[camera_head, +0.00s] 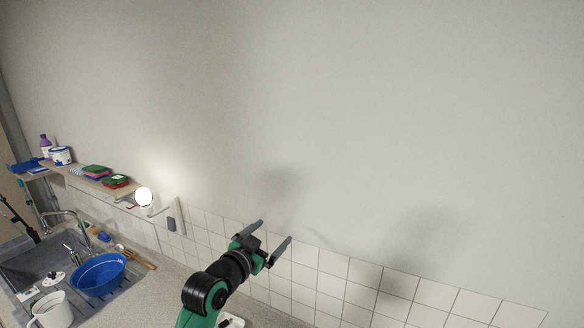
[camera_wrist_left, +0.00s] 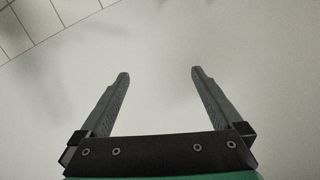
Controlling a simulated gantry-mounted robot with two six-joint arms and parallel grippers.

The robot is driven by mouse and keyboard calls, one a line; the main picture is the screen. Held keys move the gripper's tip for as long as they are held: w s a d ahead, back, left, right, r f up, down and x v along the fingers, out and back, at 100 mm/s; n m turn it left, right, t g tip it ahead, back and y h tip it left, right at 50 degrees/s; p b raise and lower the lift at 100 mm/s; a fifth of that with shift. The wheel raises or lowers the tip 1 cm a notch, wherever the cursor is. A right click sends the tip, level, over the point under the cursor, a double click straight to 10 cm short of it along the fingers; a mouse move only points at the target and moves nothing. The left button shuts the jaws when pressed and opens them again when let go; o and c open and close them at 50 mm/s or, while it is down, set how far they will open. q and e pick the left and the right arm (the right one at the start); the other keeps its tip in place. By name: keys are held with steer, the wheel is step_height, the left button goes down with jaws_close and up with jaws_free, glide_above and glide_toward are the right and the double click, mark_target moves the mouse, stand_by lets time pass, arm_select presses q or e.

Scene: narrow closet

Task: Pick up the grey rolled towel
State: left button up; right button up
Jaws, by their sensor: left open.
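My left gripper (camera_head: 269,234) is raised in front of the wall, its two grey fingers spread apart with nothing between them. In the left wrist view the same open gripper (camera_wrist_left: 159,75) faces a bare pale wall, with a strip of tiles at the top left corner. I cannot make out a grey rolled towel in either view. My right gripper is not in view.
A shelf (camera_head: 70,176) with containers and folded cloths runs along the left wall. Below it are a sink (camera_head: 35,262), a blue basin (camera_head: 97,273) and a white jug (camera_head: 53,312). The wall's upper part is bare.

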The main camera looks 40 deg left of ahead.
arm_select(q)
steer(key=s+d+r+t+h, duration=0.1)
steer(key=s+d+r+t, duration=0.15)
steer(key=d+r, duration=0.5)
steer(key=s+d+r+t+h, duration=0.1)
steer(key=d+r+t, duration=0.3)
steer(key=r, duration=0.6)
steer(key=s+d+r+m+t+h, duration=0.1)
steer(key=s+d+r+t+h, duration=0.3)
steer(key=s+d+r, duration=0.9)
step_height(320, 180, up, 2)
steer(key=s+t, duration=0.1)
steer(key=s, duration=0.1)
steer(key=shift+s+d+h, duration=0.2)
steer(key=shift+s+h, duration=0.2)
steer(key=shift+c, duration=0.4)
